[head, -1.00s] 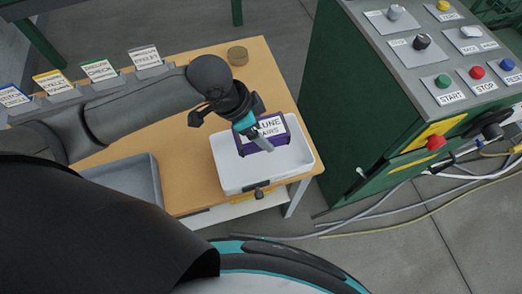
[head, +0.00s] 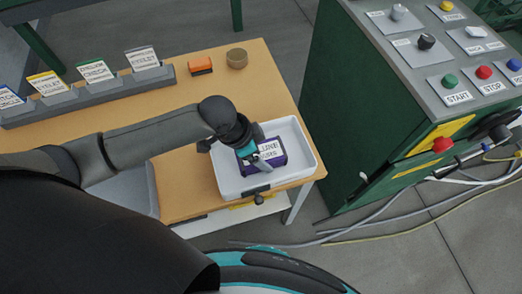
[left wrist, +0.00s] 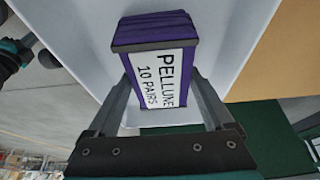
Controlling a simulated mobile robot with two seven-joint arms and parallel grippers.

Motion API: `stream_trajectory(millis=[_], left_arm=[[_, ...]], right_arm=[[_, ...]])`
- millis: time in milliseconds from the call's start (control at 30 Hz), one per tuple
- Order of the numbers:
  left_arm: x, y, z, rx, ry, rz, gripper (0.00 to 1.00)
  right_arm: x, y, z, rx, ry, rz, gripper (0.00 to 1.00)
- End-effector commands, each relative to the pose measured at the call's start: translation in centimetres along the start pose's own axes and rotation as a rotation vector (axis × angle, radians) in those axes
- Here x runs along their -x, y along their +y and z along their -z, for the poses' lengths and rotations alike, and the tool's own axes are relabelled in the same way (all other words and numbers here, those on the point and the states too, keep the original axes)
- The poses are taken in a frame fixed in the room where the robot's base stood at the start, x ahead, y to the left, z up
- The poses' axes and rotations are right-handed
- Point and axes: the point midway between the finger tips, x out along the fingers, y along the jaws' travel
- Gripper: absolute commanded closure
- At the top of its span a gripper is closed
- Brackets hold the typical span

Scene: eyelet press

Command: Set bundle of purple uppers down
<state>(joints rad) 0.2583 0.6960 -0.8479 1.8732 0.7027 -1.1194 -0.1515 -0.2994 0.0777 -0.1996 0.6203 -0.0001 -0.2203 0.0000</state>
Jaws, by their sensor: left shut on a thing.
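The bundle of purple uppers (head: 275,163) is a purple block with a white label; the label reads "PELLUNE 10 PAIRS" in the left wrist view (left wrist: 150,22). It is within the walls of the white tray (head: 232,188), near its middle. My left gripper (head: 262,160) is over the bundle and shut on it, with one finger on each side in the left wrist view (left wrist: 160,85). The underside of the bundle is hidden, so I cannot tell whether it touches the tray floor. My right gripper is not recognisable in either view.
The tray stands at the right end of a wooden table (head: 185,100). A grey bin (head: 135,190) is left of it, partly behind my arm. A green machine (head: 345,110) stands right.

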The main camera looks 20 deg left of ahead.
Motion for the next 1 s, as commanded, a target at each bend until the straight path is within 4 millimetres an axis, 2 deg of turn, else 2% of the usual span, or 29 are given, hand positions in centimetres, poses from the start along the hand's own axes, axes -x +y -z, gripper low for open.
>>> stream_trajectory(millis=[67, 100, 200, 467, 567, 667, 1000], left_arm=[[-0.2, 0.0, 0.0, 0.000, 0.002, 0.001, 0.93], [-0.3, 0.0, -0.1, 0.000, -0.001, 0.000, 0.13], [-0.3, 0.0, -0.1, 0.000, -0.001, 0.000, 0.02], [-0.2, 0.0, -0.1, 0.000, -0.001, 0.000, 0.00], [0.4, 0.0, 0.0, 0.000, 0.000, 0.000, 0.00], [1.9, 0.0, 0.0, -0.001, -0.001, 0.001, 0.00], [9.2, -0.1, 0.1, -0.001, -0.002, 0.001, 0.00]], right_arm=[[0.0, 0.0, 0.0, 0.000, 0.000, 0.000, 1.00], [0.0, 0.0, 0.0, 0.000, 0.000, 0.000, 1.00], [0.0, 0.0, 0.0, 0.001, 0.000, 0.000, 1.00], [0.0, 0.1, 0.0, 0.001, 0.000, -0.001, 1.00], [0.2, 0.1, 0.0, 0.001, 0.000, -0.002, 1.00], [0.7, 0.1, 0.0, 0.002, 0.000, -0.002, 1.00], [2.9, 0.2, 0.2, 0.002, -0.001, -0.002, 1.00]])
